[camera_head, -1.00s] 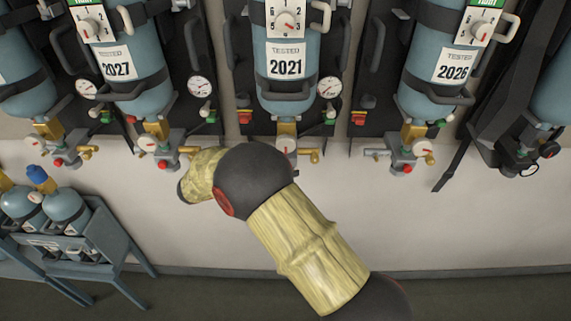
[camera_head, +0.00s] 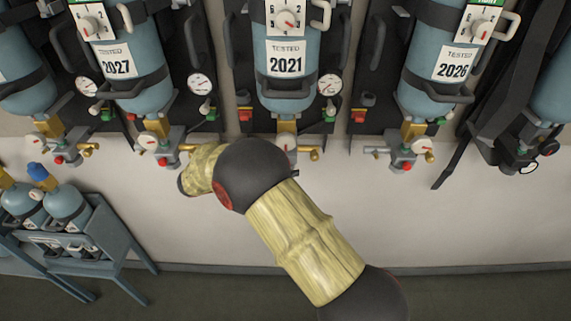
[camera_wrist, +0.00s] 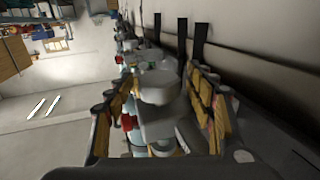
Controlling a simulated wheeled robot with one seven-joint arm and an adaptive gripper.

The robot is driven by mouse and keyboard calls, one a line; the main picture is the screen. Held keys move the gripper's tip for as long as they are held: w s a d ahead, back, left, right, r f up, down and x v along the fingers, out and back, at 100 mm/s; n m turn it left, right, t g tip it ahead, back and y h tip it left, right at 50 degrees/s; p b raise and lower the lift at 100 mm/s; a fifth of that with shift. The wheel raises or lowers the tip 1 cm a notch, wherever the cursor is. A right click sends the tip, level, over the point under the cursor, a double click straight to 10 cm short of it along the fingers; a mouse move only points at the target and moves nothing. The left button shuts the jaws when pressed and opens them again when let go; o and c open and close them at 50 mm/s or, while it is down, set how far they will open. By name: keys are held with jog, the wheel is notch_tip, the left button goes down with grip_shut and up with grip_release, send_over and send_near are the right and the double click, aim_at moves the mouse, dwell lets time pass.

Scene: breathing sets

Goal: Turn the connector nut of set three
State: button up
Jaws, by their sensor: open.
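A row of blue breathing sets hangs on the wall in the head view. The middle one is marked 2021 (camera_head: 286,65), with 2027 (camera_head: 110,66) to its left and 2026 (camera_head: 456,64) to its right. No set number is readable. Below the 2021 cylinder is a brass and grey connector (camera_head: 286,138), partly covered by my arm. My gripper is hidden in the head view. In the wrist view my gripper (camera_wrist: 160,88) is open, with yellowish fingers on both sides of a grey rounded fitting (camera_wrist: 158,86). Contact cannot be told.
Neighbouring valves with red and green knobs stand close on both sides, such as the one under 2026 (camera_head: 408,152). A blue-grey rack (camera_head: 105,240) with small cylinders stands at the lower left. The wall below the sets is bare.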

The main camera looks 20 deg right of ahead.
jog(key=shift+a, duration=0.15)
jog(key=a, duration=1.1)
jog(key=shift+a, duration=0.35)
jog(key=shift+w, duration=0.1)
